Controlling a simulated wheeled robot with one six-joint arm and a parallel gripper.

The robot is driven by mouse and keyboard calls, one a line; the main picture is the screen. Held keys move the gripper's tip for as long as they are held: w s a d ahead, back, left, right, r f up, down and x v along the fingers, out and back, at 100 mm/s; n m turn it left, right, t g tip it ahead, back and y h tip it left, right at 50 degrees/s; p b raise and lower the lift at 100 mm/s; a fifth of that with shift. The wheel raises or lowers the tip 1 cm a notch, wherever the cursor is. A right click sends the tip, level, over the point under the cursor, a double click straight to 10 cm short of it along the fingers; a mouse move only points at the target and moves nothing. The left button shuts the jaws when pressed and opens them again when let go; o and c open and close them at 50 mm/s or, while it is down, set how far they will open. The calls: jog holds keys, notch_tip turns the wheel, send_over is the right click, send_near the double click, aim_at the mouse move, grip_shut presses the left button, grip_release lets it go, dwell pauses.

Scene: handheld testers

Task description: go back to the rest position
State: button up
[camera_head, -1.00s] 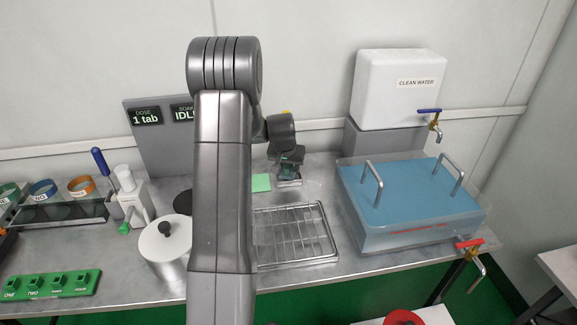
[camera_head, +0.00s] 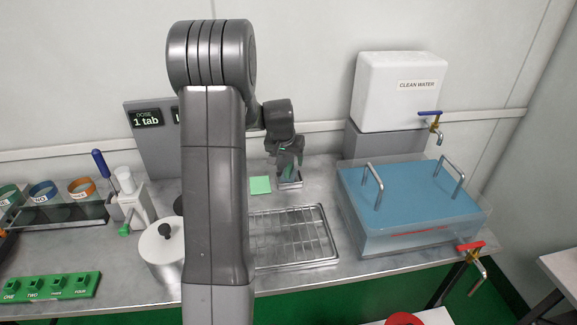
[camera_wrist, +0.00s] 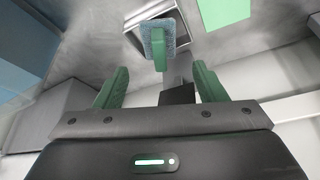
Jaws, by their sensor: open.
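My gripper (camera_head: 287,174) hangs near the back of the steel bench, over a small metal holder (camera_head: 291,184). Its green fingers show in the wrist view (camera_wrist: 161,88), spread apart with nothing between the tips. Beyond them in the wrist view, a grey-blue pad with a green handle (camera_wrist: 159,50) stands at the metal holder, apart from the fingers. My arm runs up the middle of the head view and hides part of the bench and the second display.
A wire rack tray (camera_head: 292,236) lies in front of the gripper, and a green square (camera_head: 260,185) beside it. A clear tank with a blue lid (camera_head: 405,194) and a clean water container (camera_head: 400,95) stand right. A lidded pot (camera_head: 161,253) and green numbered block (camera_head: 52,286) are left.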

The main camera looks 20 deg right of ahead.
aim_at(289, 166)
jog(key=v, duration=0.5)
jog(key=shift+s+r, duration=0.1)
jog(key=shift+r, duration=0.25)
jog(key=shift+f, duration=0.15)
jog(key=x, duration=1.2)
jog(key=shift+a, duration=0.1)
jog(key=shift+r, duration=1.45)
jog(key=shift+f, duration=0.1)
